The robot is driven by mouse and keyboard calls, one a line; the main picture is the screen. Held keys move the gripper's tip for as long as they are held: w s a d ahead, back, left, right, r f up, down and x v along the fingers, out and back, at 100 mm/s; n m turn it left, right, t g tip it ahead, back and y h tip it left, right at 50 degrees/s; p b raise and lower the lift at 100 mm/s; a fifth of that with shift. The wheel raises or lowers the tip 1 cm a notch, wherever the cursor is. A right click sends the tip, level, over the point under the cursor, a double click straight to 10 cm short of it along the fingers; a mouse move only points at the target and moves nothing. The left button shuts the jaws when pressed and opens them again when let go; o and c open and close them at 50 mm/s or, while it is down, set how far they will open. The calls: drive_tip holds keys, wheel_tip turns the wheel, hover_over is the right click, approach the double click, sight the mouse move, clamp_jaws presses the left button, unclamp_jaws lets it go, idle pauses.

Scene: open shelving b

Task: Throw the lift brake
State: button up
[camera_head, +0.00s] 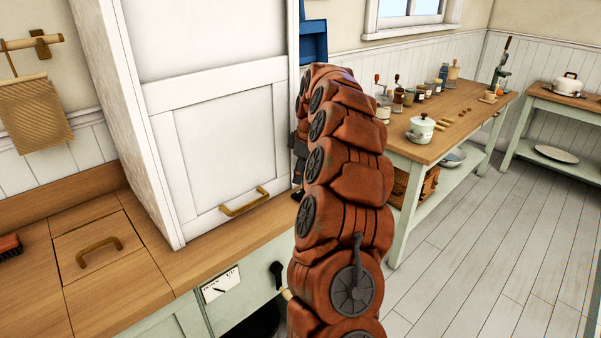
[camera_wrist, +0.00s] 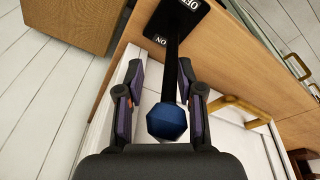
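In the wrist view a black lever (camera_wrist: 173,62) with a blue faceted knob (camera_wrist: 167,121) rises from a black plate (camera_wrist: 160,22) marked ON and OFF. The rod leans toward the camera from the plate. My gripper (camera_wrist: 162,78) is open, with one finger on each side of the lever and visible gaps between fingers and rod. The knob lies between the fingers, close to the palm. In the head view my arm hides the lever and most of the gripper; only a dark part of it (camera_head: 299,150) shows at the arm's left edge.
A white panel door (camera_head: 222,125) with a brass handle (camera_head: 245,201) stands over the wooden counter (camera_head: 105,215). Below are a DOWN/UP plate (camera_head: 220,284) and a black crank (camera_head: 276,272). A table (camera_head: 440,135) with jars and a pot stands right. The floor (camera_head: 460,270) is open.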

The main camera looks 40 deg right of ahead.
drive_tip(key=shift+s+d+r, duration=0.15)
drive_tip(key=shift+s+r, duration=0.25)
drive_tip(key=shift+r, duration=1.55)
drive_tip(key=shift+s+d+r, duration=0.1)
drive_tip(key=shift+s+r, duration=0.25)
drive_tip(key=shift+r, duration=1.6)
drive_tip(key=shift+s+d+r, duration=0.15)
drive_tip(key=shift+s+r, duration=0.25)
drive_tip(key=shift+r, duration=1.55)
